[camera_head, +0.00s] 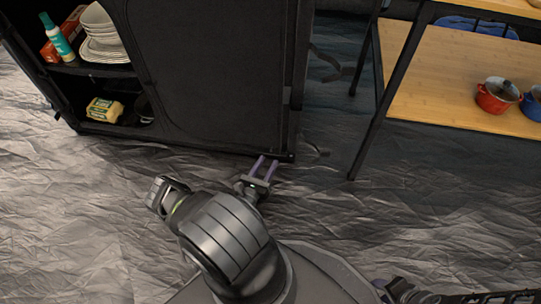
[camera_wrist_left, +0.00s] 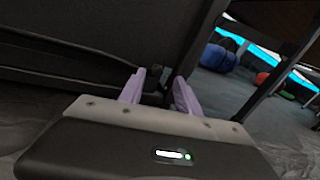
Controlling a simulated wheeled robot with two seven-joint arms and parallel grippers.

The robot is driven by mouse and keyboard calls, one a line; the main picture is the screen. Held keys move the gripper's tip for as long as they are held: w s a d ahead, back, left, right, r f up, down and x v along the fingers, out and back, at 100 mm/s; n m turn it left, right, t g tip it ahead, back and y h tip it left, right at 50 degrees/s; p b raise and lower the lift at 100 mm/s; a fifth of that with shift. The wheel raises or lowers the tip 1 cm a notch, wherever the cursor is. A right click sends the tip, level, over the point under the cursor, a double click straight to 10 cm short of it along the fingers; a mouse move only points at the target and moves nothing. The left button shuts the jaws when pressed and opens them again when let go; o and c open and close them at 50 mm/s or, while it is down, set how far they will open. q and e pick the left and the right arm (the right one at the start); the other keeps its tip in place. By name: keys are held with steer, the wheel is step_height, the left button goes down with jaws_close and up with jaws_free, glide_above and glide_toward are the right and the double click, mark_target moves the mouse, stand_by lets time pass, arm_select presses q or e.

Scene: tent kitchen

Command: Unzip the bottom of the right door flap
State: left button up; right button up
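The right door flap (camera_head: 215,75) is a black fabric panel, hanging closed on the right part of the black cabinet. Its bottom edge runs just above the floor to the cabinet's lower right corner. My left gripper (camera_head: 265,163) is at that corner, low near the floor, with its two purple fingers apart. In the left wrist view the fingers (camera_wrist_left: 160,90) straddle a small dark piece at the cabinet's bottom edge. I cannot tell whether it is the zipper pull or whether the fingers touch it. Parts of my right arm show at the lower right; its fingers are not visible.
The cabinet's left side is open, with plates (camera_head: 103,40), a spray bottle (camera_head: 57,37) and a yellow package (camera_head: 104,109) on shelves. A wooden table (camera_head: 440,75) with a red pot (camera_head: 496,95) stands right. The crinkled grey floor (camera_head: 400,220) in front is clear.

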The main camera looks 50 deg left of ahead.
arm_select(q)
steer(key=v, duration=0.3)
steer(key=shift+s+d, duration=0.1)
steer(key=shift+d, duration=0.05)
stand_by(0.4)
